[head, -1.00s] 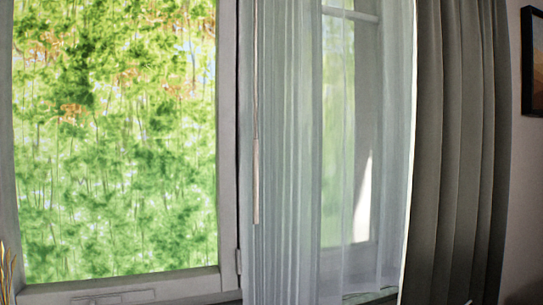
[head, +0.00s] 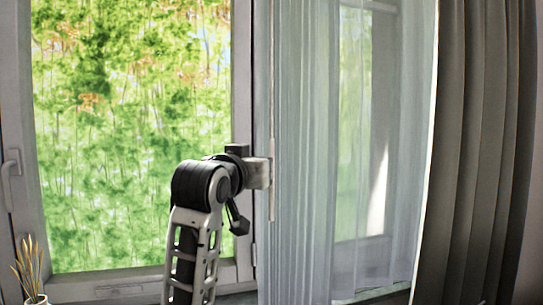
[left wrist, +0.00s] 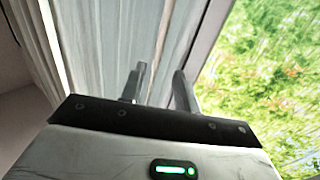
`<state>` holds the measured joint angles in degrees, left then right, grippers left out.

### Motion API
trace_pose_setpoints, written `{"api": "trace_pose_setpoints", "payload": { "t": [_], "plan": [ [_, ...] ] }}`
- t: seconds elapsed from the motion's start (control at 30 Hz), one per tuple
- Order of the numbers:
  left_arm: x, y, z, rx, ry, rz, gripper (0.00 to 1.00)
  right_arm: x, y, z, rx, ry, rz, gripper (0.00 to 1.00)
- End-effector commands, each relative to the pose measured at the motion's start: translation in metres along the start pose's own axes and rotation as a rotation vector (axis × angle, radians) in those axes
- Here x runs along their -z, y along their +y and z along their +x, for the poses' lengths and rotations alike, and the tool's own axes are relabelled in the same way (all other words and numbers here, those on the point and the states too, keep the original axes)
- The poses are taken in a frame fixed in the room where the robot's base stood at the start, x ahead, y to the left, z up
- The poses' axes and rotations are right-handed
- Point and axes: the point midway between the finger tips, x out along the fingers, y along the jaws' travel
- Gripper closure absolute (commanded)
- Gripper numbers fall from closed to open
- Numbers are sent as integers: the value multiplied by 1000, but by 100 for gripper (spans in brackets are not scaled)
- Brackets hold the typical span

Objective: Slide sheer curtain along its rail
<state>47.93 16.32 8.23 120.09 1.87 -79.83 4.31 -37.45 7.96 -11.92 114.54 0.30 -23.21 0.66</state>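The sheer curtain (head: 305,150) hangs in pale folds over the right part of the window, and it also shows in the left wrist view (left wrist: 100,45). A thin wand (head: 271,205) hangs at its left edge. My left gripper (head: 268,173) is at the wand's lower part, by that edge; I cannot tell whether it touches the wand. The rail is out of view. My right gripper is not in view.
A heavy grey drape (head: 480,150) hangs to the right of the sheer curtain. The window frame (head: 242,80) is close behind my left gripper. A window handle (head: 11,175) is at the far left, above a vase with dry stalks (head: 32,275).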

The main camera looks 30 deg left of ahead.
Motion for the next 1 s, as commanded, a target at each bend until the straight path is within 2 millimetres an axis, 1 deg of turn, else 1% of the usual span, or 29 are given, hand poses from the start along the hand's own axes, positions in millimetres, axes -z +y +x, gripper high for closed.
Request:
{"api": "trace_pose_setpoints", "payload": {
  "t": [0.03, 0.1, 0.3, 0.4, 0.5, 0.6, 0.7, 0.97, 1.0],
  "plan": [
    [1, 0, 12, 0, -5, 0, 69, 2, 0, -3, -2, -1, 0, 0],
    [2, 0, 28, -1, -5, 0, 69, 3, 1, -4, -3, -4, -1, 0],
    [2, 1, 70, -1, -3, 0, 69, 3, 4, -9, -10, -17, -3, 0],
    [2, 1, 88, -1, -2, 0, 69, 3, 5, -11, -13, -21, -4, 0],
    [2, 1, 100, -1, -1, 0, 69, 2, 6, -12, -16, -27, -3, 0],
    [1, 1, 108, -1, 0, 1, 69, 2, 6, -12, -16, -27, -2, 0],
    [0, 1, 112, -1, 0, 1, 69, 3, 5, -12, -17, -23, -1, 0],
    [0, 1, 113, -1, 1, 1, 69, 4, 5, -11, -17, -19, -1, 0],
    [0, 1, 113, -1, 1, 1, 77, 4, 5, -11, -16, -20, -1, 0]
  ]
}}
